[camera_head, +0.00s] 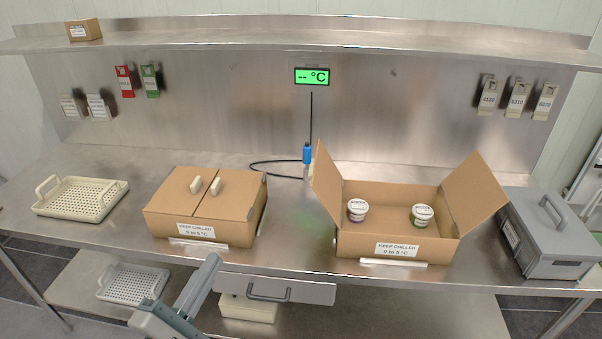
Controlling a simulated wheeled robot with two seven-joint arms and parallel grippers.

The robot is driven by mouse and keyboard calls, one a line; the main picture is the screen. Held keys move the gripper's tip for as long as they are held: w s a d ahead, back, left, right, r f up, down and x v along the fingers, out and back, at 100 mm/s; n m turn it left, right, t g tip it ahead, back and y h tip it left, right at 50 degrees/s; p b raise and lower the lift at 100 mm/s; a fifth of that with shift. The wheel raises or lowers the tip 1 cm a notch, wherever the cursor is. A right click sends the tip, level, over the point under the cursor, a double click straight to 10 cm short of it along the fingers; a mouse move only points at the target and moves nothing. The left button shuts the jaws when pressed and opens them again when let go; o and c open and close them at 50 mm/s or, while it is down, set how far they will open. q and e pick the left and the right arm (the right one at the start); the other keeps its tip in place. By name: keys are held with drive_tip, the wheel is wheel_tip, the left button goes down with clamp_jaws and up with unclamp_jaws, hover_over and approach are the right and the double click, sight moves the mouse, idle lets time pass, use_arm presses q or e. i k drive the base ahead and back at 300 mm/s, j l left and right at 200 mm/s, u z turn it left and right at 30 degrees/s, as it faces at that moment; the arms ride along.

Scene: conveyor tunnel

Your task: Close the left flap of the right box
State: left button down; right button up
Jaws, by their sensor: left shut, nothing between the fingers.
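The right box (360,245) is a brown carton on the steel table with its top open. Its left flap (327,180) stands up nearly vertical at the left edge. Its right flap (474,193) stands up and leans outward. Two small white lidded tubs, a left one (357,210) and a right one (422,215), are inside. My left gripper (213,260) is low at the table's front edge, below the left box and left of the right box. It is shut and empty, apart from both boxes. My right gripper is out of view.
The left box (210,208) has its flaps down, each with a light handle. A white perforated basket (80,200) is at far left, a grey lidded case (550,235) at far right. A probe with a blue body (307,153) and black cable stands between the boxes. A shelf (300,32) runs above.

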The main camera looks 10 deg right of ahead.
sight(326, 179)
drive_tip(key=i+l, duration=0.75)
drive_tip(key=i, duration=0.1)
